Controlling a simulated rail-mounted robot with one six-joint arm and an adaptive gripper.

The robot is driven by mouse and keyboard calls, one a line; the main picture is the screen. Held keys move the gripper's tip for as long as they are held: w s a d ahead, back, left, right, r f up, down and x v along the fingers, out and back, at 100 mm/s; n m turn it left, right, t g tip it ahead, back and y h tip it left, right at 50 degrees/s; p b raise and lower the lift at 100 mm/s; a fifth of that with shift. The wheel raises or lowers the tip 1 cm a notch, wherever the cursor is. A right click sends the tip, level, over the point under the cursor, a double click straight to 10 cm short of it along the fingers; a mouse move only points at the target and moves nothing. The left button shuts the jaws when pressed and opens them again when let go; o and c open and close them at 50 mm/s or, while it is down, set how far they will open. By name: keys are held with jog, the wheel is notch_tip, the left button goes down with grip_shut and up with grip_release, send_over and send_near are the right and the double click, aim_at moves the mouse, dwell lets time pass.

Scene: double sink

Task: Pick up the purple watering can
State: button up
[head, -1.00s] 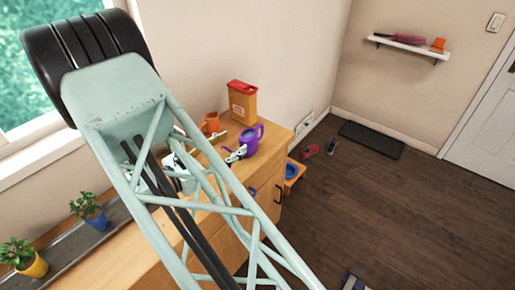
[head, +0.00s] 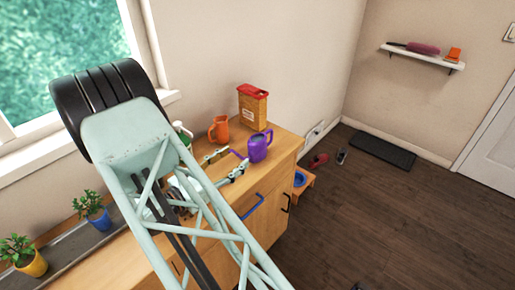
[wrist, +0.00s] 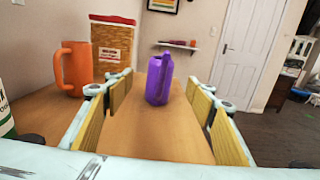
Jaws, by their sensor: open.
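The purple watering can (head: 259,147) stands upright near the far right end of the wooden counter (head: 205,239). In the wrist view the watering can (wrist: 159,80) is ahead, seen between my two open fingers and beyond their tips. My gripper (wrist: 160,98) is open and empty, with yellowish pads on the fingers. In the head view my gripper (head: 226,164) is just left of the watering can, low over the counter. In that view its fingertips look close to the can, and whether they touch is unclear.
An orange mug (head: 219,129) stands left of the can, with an orange and red box (head: 252,107) behind. A green and white bottle (head: 183,134) is partly hidden by my arm. Two potted plants (head: 93,210) stand by the window. The counter's right edge is close to the can.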

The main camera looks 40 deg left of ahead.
aim_at(249, 148)
jog(key=shift+w+d+b, duration=0.15)
jog(key=shift+w, duration=1.9)
jog(key=shift+w+d+b, duration=0.15)
jog(key=shift+w, duration=1.85)
jog(key=shift+w, duration=0.1)
jog(key=shift+w+d+b, duration=0.15)
jog(key=shift+w, duration=1.1)
jog(key=shift+w+d+b, duration=0.15)
jog(key=shift+w, duration=1.05)
jog(key=shift+c, duration=0.5)
jog(key=c, duration=1.1)
